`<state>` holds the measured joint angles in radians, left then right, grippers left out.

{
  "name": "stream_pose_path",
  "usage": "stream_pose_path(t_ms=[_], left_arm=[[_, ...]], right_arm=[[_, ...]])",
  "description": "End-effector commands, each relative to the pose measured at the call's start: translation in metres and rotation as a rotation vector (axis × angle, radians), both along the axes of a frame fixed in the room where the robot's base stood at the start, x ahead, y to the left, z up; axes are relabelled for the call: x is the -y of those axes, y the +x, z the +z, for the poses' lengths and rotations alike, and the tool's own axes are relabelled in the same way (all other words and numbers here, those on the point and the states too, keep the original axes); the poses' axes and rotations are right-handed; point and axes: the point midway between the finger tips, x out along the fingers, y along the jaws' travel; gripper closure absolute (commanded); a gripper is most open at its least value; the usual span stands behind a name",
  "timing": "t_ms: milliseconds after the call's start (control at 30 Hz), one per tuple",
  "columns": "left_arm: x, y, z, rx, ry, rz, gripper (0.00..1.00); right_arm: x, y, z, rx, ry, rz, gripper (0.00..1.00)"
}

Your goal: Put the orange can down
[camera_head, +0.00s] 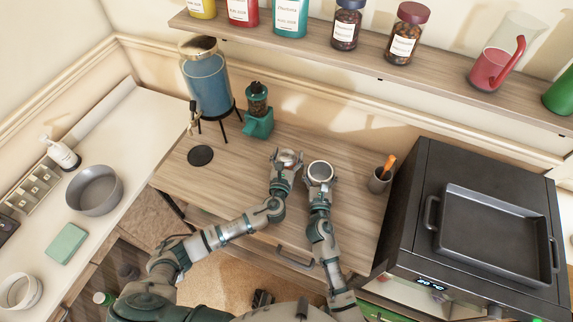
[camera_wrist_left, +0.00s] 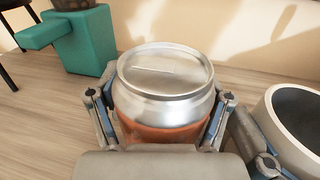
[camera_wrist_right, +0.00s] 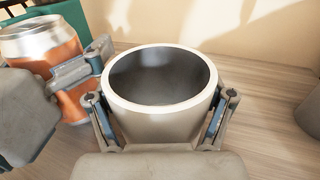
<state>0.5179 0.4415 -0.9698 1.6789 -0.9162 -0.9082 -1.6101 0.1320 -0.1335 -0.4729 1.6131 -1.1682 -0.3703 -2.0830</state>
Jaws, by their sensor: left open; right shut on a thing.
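The orange can (camera_head: 289,155) has a silver top and is upright near the middle of the wooden counter. In the left wrist view, the can (camera_wrist_left: 168,92) is between the two fingers of my left gripper (camera_head: 285,165). That gripper is open, with a finger on each side of the can. The can also shows at the left of the right wrist view (camera_wrist_right: 40,50), its lower part partly hidden by my left gripper. My right gripper (camera_wrist_right: 160,115) is shut on a white cup (camera_wrist_right: 160,125) with a dark, empty-looking inside, just right of the can.
A teal grinder (camera_head: 258,120), a blue dispenser (camera_head: 207,82) and a black disc (camera_head: 200,156) are left of the can. A small grey pot (camera_head: 379,181) and a black oven (camera_head: 425,160) with a tray (camera_head: 495,232) are to the right. A shelf (camera_head: 350,62) hangs above.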

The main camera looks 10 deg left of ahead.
Motion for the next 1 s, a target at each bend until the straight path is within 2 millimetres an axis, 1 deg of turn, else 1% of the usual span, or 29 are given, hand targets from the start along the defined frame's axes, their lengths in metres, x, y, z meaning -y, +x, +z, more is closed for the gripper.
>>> stream_pose_path(t_ms=[133,167,200,267,300,367,400,433,633,667,833,933,1000], left_arm=[[0.0,0.0,0.0,0.0,-0.001,0.0,0.21],[0.0,0.0,0.0,0.0,-0.001,0.0,0.27],[0.0,0.0,0.0,0.0,-0.001,0.0,0.36],[0.0,-0.001,0.0,0.0,-0.001,0.0,0.52],[0.0,-0.001,0.0,0.0,-0.001,0.0,0.61],[0.0,-0.001,0.0,0.0,-0.001,0.0,0.77],[0.0,-0.001,0.0,0.0,-0.001,0.0,0.86],[0.0,-0.001,0.0,0.0,-0.001,0.0,0.9],[0.0,-0.001,0.0,0.0,-0.001,0.0,0.91],[0.0,0.0,0.001,0.001,-0.001,0.0,0.99],[0.0,0.0,0.001,0.002,-0.001,0.0,0.99],[0.0,0.0,0.008,0.004,-0.003,0.0,0.99],[0.001,0.0,0.018,0.005,-0.004,-0.001,0.99]], right_arm=[[0.001,0.0,-0.001,-0.002,-0.001,-0.001,0.68],[0.001,0.0,-0.001,-0.002,-0.001,-0.001,0.68],[0.001,0.0,-0.001,-0.002,-0.001,-0.001,0.68],[0.001,0.0,-0.001,-0.002,-0.001,-0.002,0.68],[0.001,0.0,-0.001,-0.002,-0.001,-0.002,0.68],[0.001,0.0,-0.001,-0.002,-0.001,-0.002,0.68],[0.001,0.0,-0.001,-0.002,-0.001,-0.002,0.68],[0.001,0.0,-0.001,-0.002,-0.002,-0.002,0.68],[0.001,0.0,-0.001,-0.002,-0.002,-0.002,0.68],[0.001,0.0,-0.001,-0.002,-0.002,-0.002,0.68],[0.001,0.0,-0.001,-0.002,-0.002,-0.002,0.68],[0.001,0.0,-0.001,-0.002,-0.002,-0.002,0.68],[0.001,0.0,-0.001,-0.002,-0.002,-0.002,0.68]])
